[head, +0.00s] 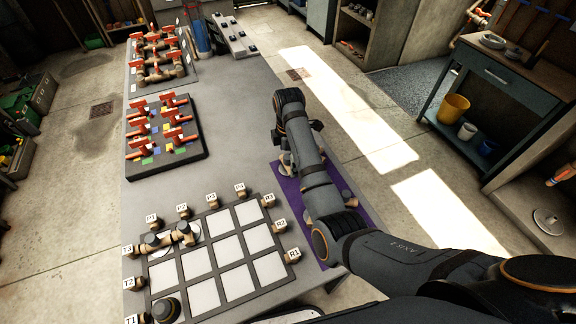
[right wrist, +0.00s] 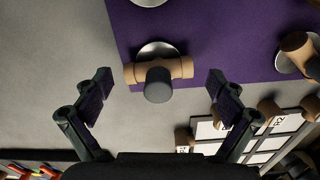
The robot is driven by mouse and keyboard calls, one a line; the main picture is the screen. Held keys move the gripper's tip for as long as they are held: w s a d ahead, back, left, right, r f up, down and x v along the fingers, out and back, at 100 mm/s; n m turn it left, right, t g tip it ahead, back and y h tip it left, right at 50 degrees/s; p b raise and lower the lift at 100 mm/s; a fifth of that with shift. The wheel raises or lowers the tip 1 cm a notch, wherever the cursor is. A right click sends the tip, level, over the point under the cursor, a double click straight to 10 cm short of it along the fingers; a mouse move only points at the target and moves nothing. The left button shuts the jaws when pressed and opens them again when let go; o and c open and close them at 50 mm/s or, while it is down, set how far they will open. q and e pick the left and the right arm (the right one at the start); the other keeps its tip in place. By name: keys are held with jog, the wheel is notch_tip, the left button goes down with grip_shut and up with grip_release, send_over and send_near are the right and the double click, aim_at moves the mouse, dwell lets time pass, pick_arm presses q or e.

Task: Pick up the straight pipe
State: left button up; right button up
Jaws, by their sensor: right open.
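A straight tan pipe piece (right wrist: 178,69) with a dark grey knob lies on a silver disc at the edge of the purple mat (right wrist: 215,30). In the right wrist view it is between the fingers of my right gripper (right wrist: 160,76), with a gap on both sides. The gripper is open and empty. In the head view my right arm reaches over the purple mat (head: 311,247) and largely hides the gripper and the piece. My left gripper is not in view.
Another tan piece (right wrist: 297,46) sits on the mat to the right in the wrist view. A tile grid (head: 228,250) with labelled tan fittings around it fills the table's near end. A dark board with red valves (head: 165,135) stands farther back.

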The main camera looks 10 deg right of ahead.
jog(key=shift+w+a+f, duration=0.1)
jog(key=shift+w+f, duration=0.05)
jog(key=shift+f, duration=0.8)
jog(key=shift+r, duration=0.1)
jog(key=c, duration=1.4)
